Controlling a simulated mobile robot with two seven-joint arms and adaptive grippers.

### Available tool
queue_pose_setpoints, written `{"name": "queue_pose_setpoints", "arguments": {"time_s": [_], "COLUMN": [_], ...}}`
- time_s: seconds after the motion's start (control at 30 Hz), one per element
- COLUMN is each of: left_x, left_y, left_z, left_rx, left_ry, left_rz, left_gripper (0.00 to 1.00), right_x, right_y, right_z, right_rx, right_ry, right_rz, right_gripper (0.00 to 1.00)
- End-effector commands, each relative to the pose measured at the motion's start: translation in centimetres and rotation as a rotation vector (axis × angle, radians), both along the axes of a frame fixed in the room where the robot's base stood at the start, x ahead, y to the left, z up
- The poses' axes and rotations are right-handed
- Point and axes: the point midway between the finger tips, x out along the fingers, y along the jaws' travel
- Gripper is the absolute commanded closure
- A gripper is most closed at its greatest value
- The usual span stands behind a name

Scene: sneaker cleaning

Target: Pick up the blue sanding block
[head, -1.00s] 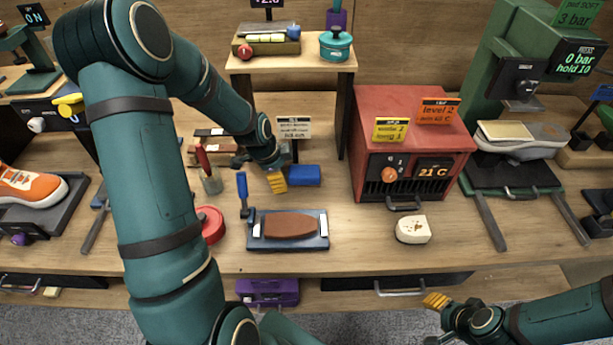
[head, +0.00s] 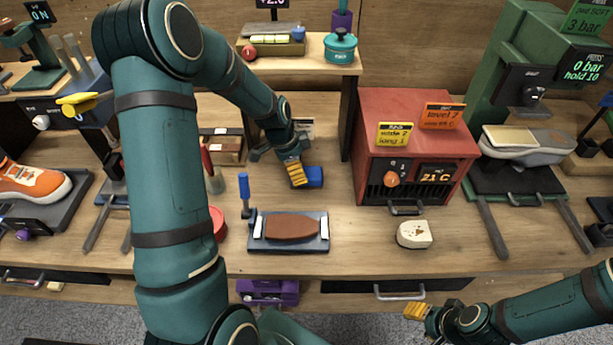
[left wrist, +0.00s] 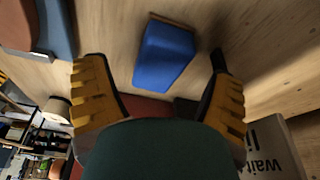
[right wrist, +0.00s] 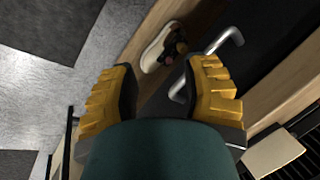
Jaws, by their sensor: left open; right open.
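The blue sanding block (head: 314,177) lies on the workbench, left of the red heater box. My left gripper (head: 297,172) is over it from the left and hides part of it in the head view. In the left wrist view the blue block (left wrist: 164,55) shows beyond and between the two spread yellow fingers (left wrist: 158,98), apart from both. The left gripper is open and empty. My right gripper (head: 416,311) is open and empty, low at the bench's front edge; its spread fingers also show in the right wrist view (right wrist: 163,95).
The red heater box (head: 412,150) stands right of the block. A fixture with a brown sole (head: 291,227) and a blue-handled tool (head: 244,190) are in front. A shelf (head: 300,55) with a teal pot is behind. A cream block (head: 414,234) lies at the front right.

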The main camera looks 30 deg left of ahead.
Motion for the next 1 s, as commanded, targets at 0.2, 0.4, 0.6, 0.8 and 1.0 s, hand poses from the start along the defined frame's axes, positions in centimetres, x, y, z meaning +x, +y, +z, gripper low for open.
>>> {"name": "queue_pose_setpoints", "arguments": {"time_s": [0.2, 0.4, 0.6, 0.8, 1.0], "left_x": [0.9, 1.6, 2.0, 2.1, 2.1], "left_y": [-1.0, -1.9, -2.2, -2.2, -2.2], "left_z": [0.0, -2.8, -4.7, -4.8, -4.8], "left_rx": [0.000, -0.002, 0.000, 0.000, 0.000], "left_ry": [0.001, 0.003, 0.001, 0.000, 0.000], "left_rz": [-0.001, 0.001, 0.002, 0.002, 0.002], "left_gripper": [0.16, 0.16, 0.16, 0.16, 0.58], "right_x": [0.0, -0.1, -0.2, -0.2, -0.2], "right_y": [0.0, 0.0, 0.0, 0.0, 0.0], "right_z": [0.0, -0.4, -0.6, -0.6, -0.6], "right_rx": [0.000, 0.000, 0.001, 0.001, 0.001], "right_ry": [-0.001, 0.002, 0.004, 0.004, 0.004], "right_rz": [0.000, 0.002, 0.004, 0.004, 0.004], "right_gripper": [0.53, 0.53, 0.53, 0.53, 0.53]}}
